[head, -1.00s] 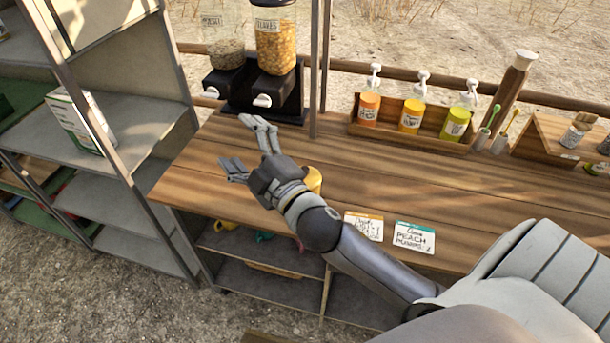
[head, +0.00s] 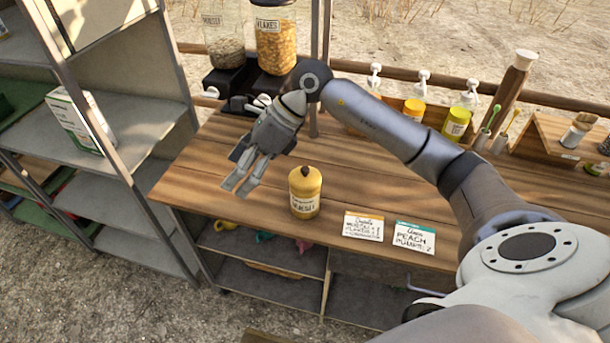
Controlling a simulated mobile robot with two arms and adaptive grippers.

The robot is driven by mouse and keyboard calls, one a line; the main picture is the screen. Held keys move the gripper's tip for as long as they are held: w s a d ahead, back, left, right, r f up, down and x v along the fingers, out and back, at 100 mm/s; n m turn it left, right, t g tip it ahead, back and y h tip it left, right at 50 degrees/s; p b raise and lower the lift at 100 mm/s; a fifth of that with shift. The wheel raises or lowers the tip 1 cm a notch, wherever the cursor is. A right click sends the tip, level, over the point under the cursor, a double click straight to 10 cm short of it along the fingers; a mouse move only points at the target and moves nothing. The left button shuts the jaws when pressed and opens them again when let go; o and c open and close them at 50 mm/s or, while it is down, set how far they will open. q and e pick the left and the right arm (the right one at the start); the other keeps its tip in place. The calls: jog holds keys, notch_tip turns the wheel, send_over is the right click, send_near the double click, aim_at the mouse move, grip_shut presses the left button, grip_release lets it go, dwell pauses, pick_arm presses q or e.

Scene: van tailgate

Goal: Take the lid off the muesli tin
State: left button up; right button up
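The muesli tin (head: 305,202) is a small yellow tin with a white label, upright on the wooden counter. Its yellow lid (head: 305,178), with a dark knob on top, sits on it. My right gripper (head: 240,187) hangs to the left of the tin, apart from it, with its fingers pointing down and a gap between them. It is open and nothing shows between the fingers. My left gripper is not in view.
Two dispensers, muesli (head: 224,42) and flakes (head: 275,40), stand at the counter's back left. Two cards (head: 364,226) (head: 414,237) lie right of the tin. Pump bottles (head: 456,124) stand behind my arm. A metal shelf (head: 140,125) is at the left. The counter's front middle (head: 260,205) is clear.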

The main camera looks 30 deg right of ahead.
jog(key=d+h, duration=0.4)
jog(key=d, duration=0.6)
jog(key=g+h, duration=0.1)
jog(key=h, duration=0.2)
send_near(307, 170)
jog(key=shift+m, duration=0.4)
jog(key=f, duration=0.1)
jog(key=f+p, duration=0.1)
jog(key=f, duration=0.2)
jog(key=shift+w+a+f, duration=0.15)
jog(key=shift+w+f, duration=0.2)
jog(key=shift+w, duration=0.05)
jog(key=shift+a+f+p, duration=0.1)
jog(key=shift+f+p, duration=0.4)
jog(key=shift+p, duration=0.15)
jog(key=f, duration=0.1)
jog(key=f+p, duration=0.2)
jog(key=shift+w+a+f, duration=0.2)
jog(key=shift+a, duration=0.05)
jog(key=shift+w+f, duration=0.1)
jog(key=shift+f, duration=0.45)
jog(key=c, duration=1.1)
jog(key=shift+s, duration=0.2)
jog(key=shift+c, duration=0.9)
